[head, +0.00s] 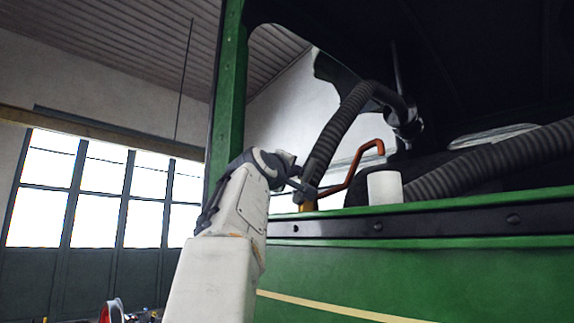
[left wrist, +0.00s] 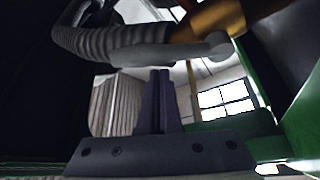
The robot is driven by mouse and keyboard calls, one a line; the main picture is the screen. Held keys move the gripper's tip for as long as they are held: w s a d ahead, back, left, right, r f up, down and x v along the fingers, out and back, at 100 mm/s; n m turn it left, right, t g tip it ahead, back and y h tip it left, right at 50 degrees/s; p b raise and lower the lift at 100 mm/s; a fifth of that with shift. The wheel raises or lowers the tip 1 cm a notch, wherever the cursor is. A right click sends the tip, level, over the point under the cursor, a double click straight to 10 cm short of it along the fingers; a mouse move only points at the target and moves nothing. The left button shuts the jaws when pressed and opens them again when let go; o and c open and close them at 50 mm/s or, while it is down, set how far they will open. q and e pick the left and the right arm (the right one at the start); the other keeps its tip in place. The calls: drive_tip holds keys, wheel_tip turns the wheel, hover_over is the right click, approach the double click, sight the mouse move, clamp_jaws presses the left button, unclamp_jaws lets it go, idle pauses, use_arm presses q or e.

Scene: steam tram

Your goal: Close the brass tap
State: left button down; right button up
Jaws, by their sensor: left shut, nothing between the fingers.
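The brass tap (head: 308,205) stands at the sill of the tram's opening in the head view, partly hidden behind my left gripper. In the left wrist view, its brass body (left wrist: 218,17) is at the top. A grey bar with a rounded end (left wrist: 216,46), apparently the tap's lever, crosses below it. My left gripper (head: 298,186) is at the tap. Its dark fingers (left wrist: 160,75) are together and hold nothing; the tips appear just under the grey bar. I cannot tell whether they touch it. My right gripper is not in view.
A ribbed dark hose (head: 338,128) rises behind the tap, and another (head: 490,160) runs to the right. A bent copper pipe (head: 354,172) and a white cup (head: 385,188) are right of the tap. The green tram wall (head: 420,275) lies below the opening.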

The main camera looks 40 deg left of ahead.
sight(306, 180)
use_arm(q)
drive_tip(key=shift+s+d+f, duration=0.15)
drive_tip(key=shift+d+f, duration=0.4)
drive_tip(key=shift+d, duration=0.2)
drive_tip(key=shift+d+f, duration=0.15)
drive_tip(key=shift+d, duration=0.2)
